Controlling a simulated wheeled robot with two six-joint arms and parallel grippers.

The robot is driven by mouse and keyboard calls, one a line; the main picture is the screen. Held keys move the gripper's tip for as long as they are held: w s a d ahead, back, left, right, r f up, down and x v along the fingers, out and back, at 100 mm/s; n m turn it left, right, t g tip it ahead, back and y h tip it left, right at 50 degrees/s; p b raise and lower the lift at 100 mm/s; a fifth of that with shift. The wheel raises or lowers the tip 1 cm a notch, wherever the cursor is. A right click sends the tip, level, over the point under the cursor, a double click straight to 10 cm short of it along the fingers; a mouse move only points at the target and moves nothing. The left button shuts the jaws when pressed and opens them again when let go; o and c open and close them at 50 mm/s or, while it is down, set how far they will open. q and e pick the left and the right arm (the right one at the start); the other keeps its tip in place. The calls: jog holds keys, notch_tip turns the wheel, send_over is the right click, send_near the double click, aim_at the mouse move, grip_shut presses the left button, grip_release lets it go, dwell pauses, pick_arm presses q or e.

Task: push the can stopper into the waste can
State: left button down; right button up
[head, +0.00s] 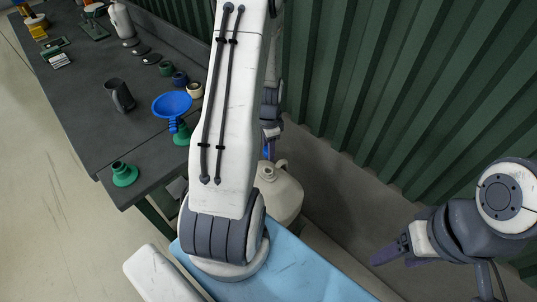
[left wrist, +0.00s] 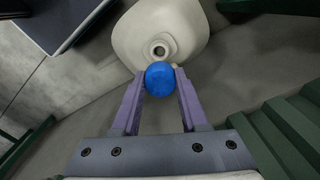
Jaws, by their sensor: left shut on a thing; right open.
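The waste can (head: 281,195) is a cream jug with a handle, standing on the floor beyond my left arm in the head view. In the left wrist view the can (left wrist: 190,22) shows its round open mouth (left wrist: 159,49). My left gripper (left wrist: 159,80) is shut on the blue can stopper (left wrist: 160,79), between its purple fingertips. The stopper is apart from the mouth, which shows uncovered just beyond it. In the head view my left gripper (head: 268,150) is above the can, mostly hidden by my arm. My right gripper (head: 393,256) is open and empty at the lower right.
A dark bench (head: 75,95) at the left holds a blue funnel (head: 172,104), a dark mug (head: 119,95), a green fitting (head: 124,174) and other small items. A green corrugated wall (head: 400,90) rises behind the can. Floor right of the can looks clear.

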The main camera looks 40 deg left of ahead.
pick_arm(q)
jog(key=shift+s+r, duration=0.1)
dwell(0.3)
jog(key=shift+f+b, duration=1.95)
jog(key=shift+f, duration=1.2)
jog(key=shift+f, duration=0.2)
jog(key=shift+f+b, duration=0.3)
jog(key=shift+b, duration=0.05)
jog(key=shift+f+b, duration=0.55)
jog(key=shift+f, duration=0.3)
jog(key=shift+c, duration=0.2)
grip_release()
jog(key=shift+r, duration=0.15)
